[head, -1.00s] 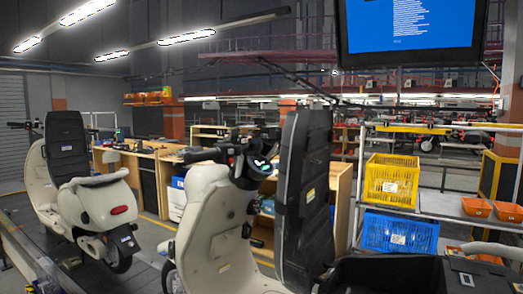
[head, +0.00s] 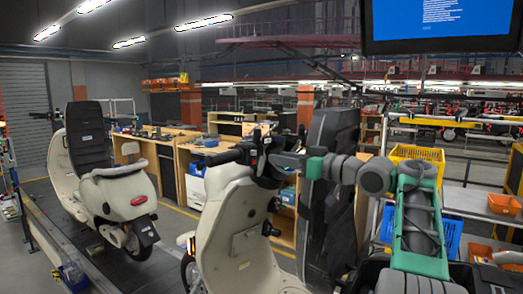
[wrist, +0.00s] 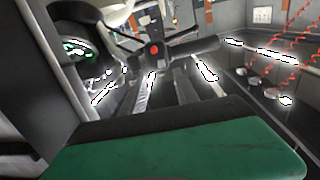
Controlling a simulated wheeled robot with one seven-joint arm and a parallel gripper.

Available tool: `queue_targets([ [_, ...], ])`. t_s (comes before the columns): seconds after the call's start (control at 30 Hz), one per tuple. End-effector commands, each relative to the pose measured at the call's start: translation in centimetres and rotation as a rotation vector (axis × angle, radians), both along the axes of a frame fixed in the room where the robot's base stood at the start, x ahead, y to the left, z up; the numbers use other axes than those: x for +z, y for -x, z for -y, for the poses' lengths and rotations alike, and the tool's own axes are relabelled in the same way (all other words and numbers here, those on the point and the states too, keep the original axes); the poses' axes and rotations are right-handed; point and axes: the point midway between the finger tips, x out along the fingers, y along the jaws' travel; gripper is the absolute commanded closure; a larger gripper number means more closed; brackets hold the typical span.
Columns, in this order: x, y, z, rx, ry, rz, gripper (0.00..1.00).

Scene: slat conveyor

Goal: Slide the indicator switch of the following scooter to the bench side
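The nearer cream scooter (head: 240,225) stands in the middle of the head view, its dark seat back (head: 330,150) upright at its right. My arm reaches in from the right, and my gripper (head: 286,160) is at its handlebar. In the wrist view the dark handlebar (wrist: 195,48) crosses the upper middle, with a red button (wrist: 154,49) on its switch housing and a round display (wrist: 82,55) to the left. The indicator switch is too small to make out. My gripper's fingertips are not clear, so I cannot tell contact or opening.
Another cream scooter (head: 110,185) stands on the conveyor (head: 65,235) at left. Wooden benches (head: 195,150) stand behind both scooters. A yellow crate (head: 415,152) and orange bins (head: 503,204) are on the right. A blue screen (head: 440,22) hangs above.

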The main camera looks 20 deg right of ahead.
Motion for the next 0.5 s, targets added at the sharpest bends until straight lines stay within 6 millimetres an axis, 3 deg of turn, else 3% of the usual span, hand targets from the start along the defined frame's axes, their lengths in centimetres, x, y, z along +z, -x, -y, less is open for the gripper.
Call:
queue_targets([
  [0.5, 0.2, -6.4, -3.9, 0.010, 0.000, 0.004, 0.64],
])
